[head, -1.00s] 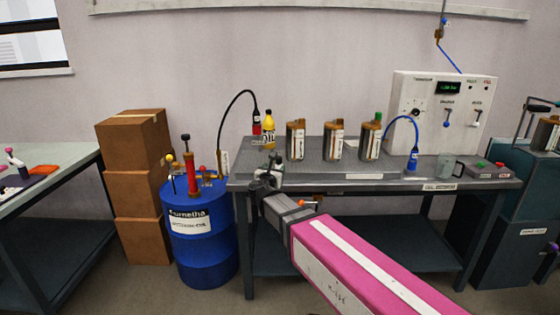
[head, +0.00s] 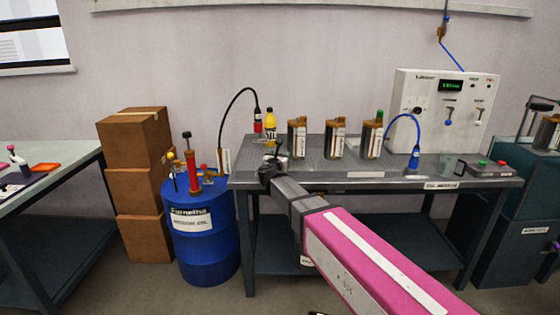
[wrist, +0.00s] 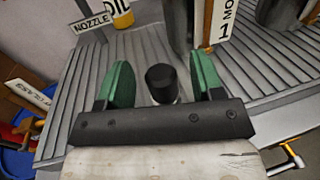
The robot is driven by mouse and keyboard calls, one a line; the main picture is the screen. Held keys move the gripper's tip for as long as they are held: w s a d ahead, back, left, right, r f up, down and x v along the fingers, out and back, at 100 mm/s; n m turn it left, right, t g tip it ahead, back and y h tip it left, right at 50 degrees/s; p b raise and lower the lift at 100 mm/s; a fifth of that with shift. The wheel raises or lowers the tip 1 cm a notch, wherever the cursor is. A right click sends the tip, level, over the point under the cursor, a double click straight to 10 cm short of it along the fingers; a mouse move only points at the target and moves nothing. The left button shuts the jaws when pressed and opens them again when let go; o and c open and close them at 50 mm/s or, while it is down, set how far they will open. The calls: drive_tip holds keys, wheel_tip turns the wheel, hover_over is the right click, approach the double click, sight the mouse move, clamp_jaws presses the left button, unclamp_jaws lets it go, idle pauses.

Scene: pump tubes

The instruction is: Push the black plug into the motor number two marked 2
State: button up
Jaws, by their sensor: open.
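The black plug (wrist: 161,78) stands upright on the grey ribbed bench top, its pale lower part partly hidden by my gripper's dark crossbar. My gripper (wrist: 162,86) is open, with one green finger on each side of the plug and visible gaps between. In the head view my gripper (head: 272,163) is at the bench's left front, and the plug is hard to make out there. Three brown and silver motors stand behind to the right. The middle motor (head: 335,139) has no readable number. The left motor (head: 298,139) is nearest; a label marked 1 shows in the wrist view.
A yellow oil bottle (head: 270,125) and a red nozzle on a black hose (head: 257,122) stand at the back left. The right motor (head: 372,138) has a green top. A blue hose (head: 414,157) and control box (head: 440,110) are farther right.

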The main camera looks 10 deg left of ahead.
drive_tip(key=shift+w, duration=0.4)
drive_tip(key=c, duration=1)
drive_tip(key=shift+s, duration=0.1)
drive_tip(key=shift+r, duration=0.1)
